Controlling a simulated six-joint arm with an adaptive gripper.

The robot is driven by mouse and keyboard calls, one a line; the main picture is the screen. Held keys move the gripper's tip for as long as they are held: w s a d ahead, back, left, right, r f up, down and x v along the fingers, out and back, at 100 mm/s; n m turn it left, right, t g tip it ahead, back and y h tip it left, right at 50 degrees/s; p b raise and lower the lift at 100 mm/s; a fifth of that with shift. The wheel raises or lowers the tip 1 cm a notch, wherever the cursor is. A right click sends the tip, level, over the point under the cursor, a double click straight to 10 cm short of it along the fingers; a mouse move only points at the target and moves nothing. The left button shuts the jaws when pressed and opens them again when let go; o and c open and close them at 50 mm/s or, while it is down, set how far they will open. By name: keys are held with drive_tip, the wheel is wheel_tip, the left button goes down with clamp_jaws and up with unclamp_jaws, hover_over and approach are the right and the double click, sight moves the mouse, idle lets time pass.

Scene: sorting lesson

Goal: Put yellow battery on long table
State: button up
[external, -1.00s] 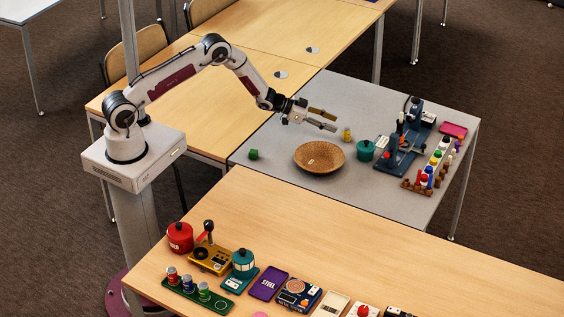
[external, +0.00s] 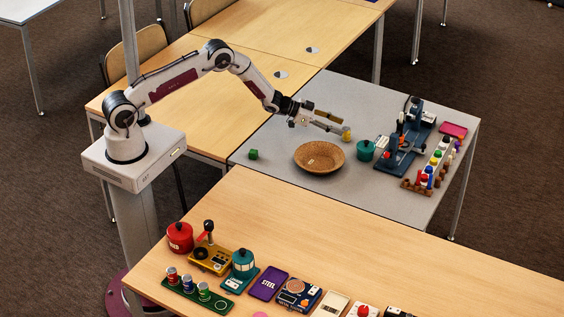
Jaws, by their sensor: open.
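A small yellow battery (external: 347,134) stands on the grey table (external: 400,206), behind the wicker bowl. My gripper (external: 338,123) is open, with its fingers pointing right. Its fingertips are at the battery in the picture, partly overlapping it. I cannot tell whether they touch it or are around it. The long wooden table (external: 330,226) in the foreground holds a row of objects along its near side.
A wicker bowl (external: 319,157), a green cube (external: 253,154) and a teal pot (external: 365,151) stand near the gripper. A blue machine (external: 404,145) and a rack of coloured pegs (external: 430,178) are to the right. The long table's far half is clear.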

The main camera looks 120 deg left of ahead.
sight(344, 128)
drive_tip(key=shift+x, duration=2.3)
drive_tip(key=shift+f, duration=0.1)
drive_tip(key=shift+c, duration=0.4)
clamp_jaws()
